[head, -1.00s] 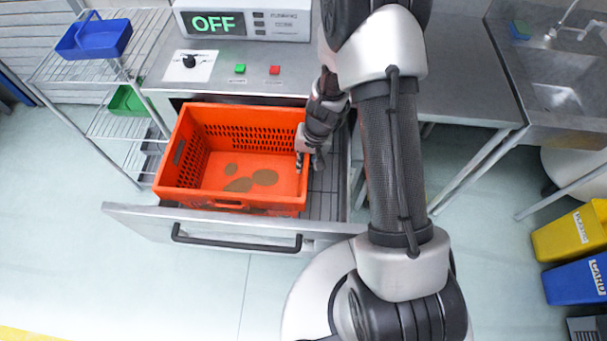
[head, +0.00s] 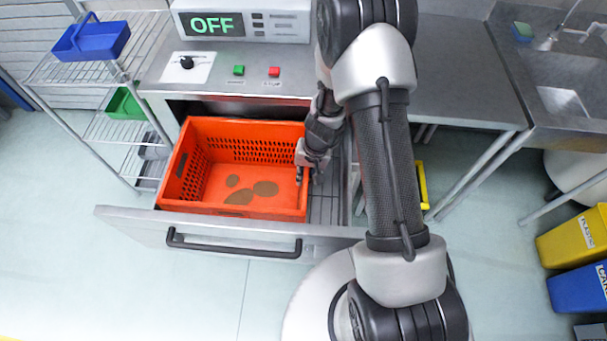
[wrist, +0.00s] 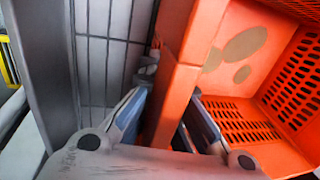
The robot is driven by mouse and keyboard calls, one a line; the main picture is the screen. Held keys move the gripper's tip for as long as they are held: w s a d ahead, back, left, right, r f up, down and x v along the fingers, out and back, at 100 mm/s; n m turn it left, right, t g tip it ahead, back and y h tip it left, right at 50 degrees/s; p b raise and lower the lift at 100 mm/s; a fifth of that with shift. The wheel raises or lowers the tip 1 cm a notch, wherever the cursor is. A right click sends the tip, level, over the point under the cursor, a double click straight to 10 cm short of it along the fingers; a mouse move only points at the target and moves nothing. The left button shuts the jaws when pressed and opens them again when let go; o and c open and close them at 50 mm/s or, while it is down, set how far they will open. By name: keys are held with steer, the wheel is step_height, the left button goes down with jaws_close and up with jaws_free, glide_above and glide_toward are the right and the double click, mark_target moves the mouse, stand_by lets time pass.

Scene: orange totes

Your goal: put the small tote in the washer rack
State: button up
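An orange tote (head: 240,208) with brown stains on its floor is in the pulled-out washer drawer. The wire rack (head: 325,207) shows to the right of it; whether its base rests on the wires is hidden. My gripper (head: 301,172) is at the tote's right wall. In the wrist view, my gripper's fingers (wrist: 168,98) are on either side of the orange wall (wrist: 168,112), one outside and one inside, and look closed on it. The wire rack (wrist: 105,65) lies beside the wall there.
The drawer's front (head: 130,225) with a black handle (head: 235,250) borders the tote. Above are a display (head: 212,24) reading OFF and green (head: 238,70) and red (head: 274,71) buttons. A shelf at left holds blue (head: 92,40) and green (head: 124,103) totes. A sink (head: 563,100) stands right.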

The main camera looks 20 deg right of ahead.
steer(key=o, duration=0.5)
steer(key=shift+c, duration=0.2)
steer(key=s+r+n+t+p, duration=0.1)
steer(key=s+r+p, duration=0.2)
steer(key=r, duration=1.4)
steer(key=s+r+n+t+p, duration=0.1)
steer(key=s+r+n+p, duration=0.2)
steer(key=r, duration=1.4)
steer(key=s+r+t+h, duration=0.1)
steer(key=s+r, duration=0.3)
steer(key=s, duration=0.3)
steer(key=s+d+r+h, duration=0.1)
steer(key=s+r, duration=0.4)
steer(key=s, duration=0.3)
steer(key=shift+s+r+t, duration=0.15)
steer(key=shift+s+t, duration=0.1)
steer(key=shift+t, duration=0.15)
steer(key=shift+d, duration=0.1)
